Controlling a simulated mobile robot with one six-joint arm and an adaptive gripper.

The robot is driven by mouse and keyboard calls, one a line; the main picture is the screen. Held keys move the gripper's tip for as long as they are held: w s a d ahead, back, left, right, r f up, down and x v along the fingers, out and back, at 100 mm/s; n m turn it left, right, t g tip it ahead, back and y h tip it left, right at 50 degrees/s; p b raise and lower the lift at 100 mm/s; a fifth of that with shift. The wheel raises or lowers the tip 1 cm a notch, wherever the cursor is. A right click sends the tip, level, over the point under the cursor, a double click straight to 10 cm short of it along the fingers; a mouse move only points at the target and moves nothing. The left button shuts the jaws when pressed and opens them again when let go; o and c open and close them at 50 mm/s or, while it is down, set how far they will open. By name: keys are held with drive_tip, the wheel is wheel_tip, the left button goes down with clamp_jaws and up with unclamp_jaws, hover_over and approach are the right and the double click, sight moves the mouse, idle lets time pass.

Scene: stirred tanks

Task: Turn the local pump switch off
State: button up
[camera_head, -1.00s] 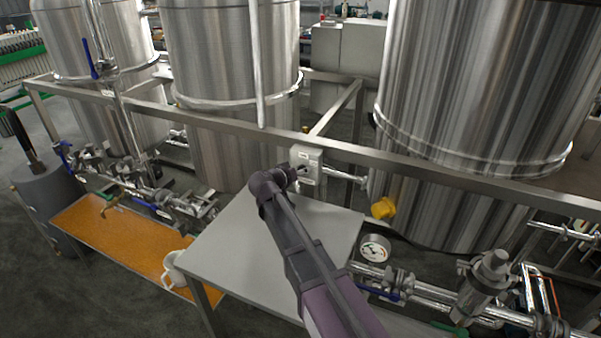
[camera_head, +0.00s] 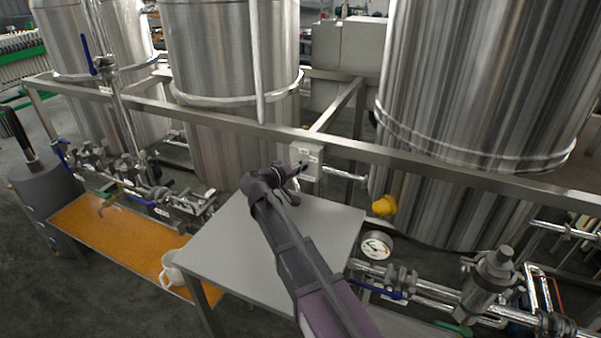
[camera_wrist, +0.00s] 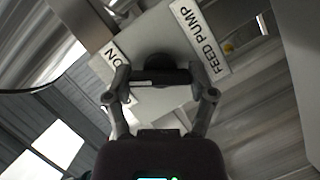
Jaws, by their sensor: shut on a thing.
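The pump switch is a light grey box (camera_head: 309,158) mounted on the steel frame rail, in the middle of the head view. In the wrist view its plate carries an "ON" label (camera_wrist: 110,56) and a "FEED PUMP" label (camera_wrist: 201,40). A black switch knob (camera_wrist: 158,64) sits on the plate between the labels. My gripper (camera_wrist: 160,79) is shut on the knob, one finger at each side. It also shows at the box's front in the head view (camera_head: 295,171). The fingers partly hide the plate, and I cannot tell the knob's exact position.
A grey table (camera_head: 235,250) lies under my arm. Large steel tanks (camera_head: 470,80) stand behind the frame rail (camera_head: 230,127).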

drive_tip(key=n+h+b, duration=0.1)
drive_tip(key=n+b, duration=0.1)
drive_tip(key=n, duration=0.1)
drive_tip(key=shift+f+t+h, duration=0.2)
drive_tip(key=shift+t+h, duration=0.1)
drive_tip(key=shift+h, duration=0.1)
drive_tip(key=shift+r+n+h+b, duration=0.1)
drive_tip(key=shift+n+h+b, duration=0.2)
drive_tip(key=shift+n+b, duration=0.6)
drive_tip(key=shift+n, duration=0.3)
drive_tip(key=o, duration=1.1)
drive_tip(key=shift+t, duration=0.3)
drive_tip(key=shift+c, duration=0.2)
drive_tip(key=shift+v, duration=6)
drive_tip(key=shift+r, duration=0.1)
